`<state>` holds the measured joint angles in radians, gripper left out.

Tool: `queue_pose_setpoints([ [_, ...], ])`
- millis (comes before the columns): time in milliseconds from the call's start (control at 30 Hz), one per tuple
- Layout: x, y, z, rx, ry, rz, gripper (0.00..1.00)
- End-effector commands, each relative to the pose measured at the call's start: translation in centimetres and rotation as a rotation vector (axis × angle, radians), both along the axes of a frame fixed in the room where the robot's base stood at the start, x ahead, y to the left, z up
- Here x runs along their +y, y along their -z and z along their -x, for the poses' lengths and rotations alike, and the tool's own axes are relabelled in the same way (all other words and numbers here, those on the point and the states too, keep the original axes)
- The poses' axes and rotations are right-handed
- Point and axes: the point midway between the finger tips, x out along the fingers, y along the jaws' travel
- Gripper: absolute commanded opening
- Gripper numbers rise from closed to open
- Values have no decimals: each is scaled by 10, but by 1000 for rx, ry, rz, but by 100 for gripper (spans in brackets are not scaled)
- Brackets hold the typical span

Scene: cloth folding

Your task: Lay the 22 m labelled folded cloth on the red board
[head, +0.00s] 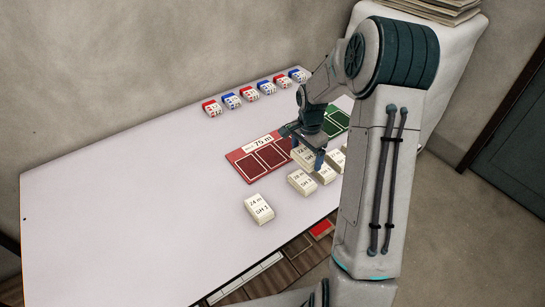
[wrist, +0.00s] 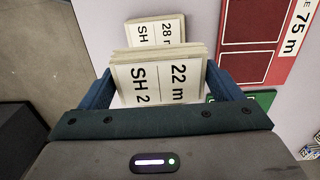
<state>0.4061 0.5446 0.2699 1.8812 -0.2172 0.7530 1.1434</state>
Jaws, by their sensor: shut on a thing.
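My gripper (head: 310,152) is shut on the 22 m cloth (head: 302,160), a cream folded stack. In the wrist view the gripper (wrist: 160,78) has a finger on each side of this cloth (wrist: 158,86), whose label reads 22 m, SH 2. The cloth appears raised above the other cloths, just right of the red board's near end. The red board (head: 234,156) lies flat on the table, with dark red panels and a 75 m label. It also shows at the upper right of the wrist view (wrist: 268,47). No cloth is visible on its panels.
A 28 m cloth (head: 301,183) and a 24 m cloth (head: 259,208) lie on the white table (head: 130,190). More cloths sit beside my arm, partly hidden. A green board (head: 338,118) lies beyond. Red and blue blocks (head: 248,94) line the back edge. The table's left is clear.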

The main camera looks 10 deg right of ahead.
Motion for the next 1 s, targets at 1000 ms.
queue_pose_setpoints([
  [1000, 138, 38, -87, -9, -4, -9, 63],
])
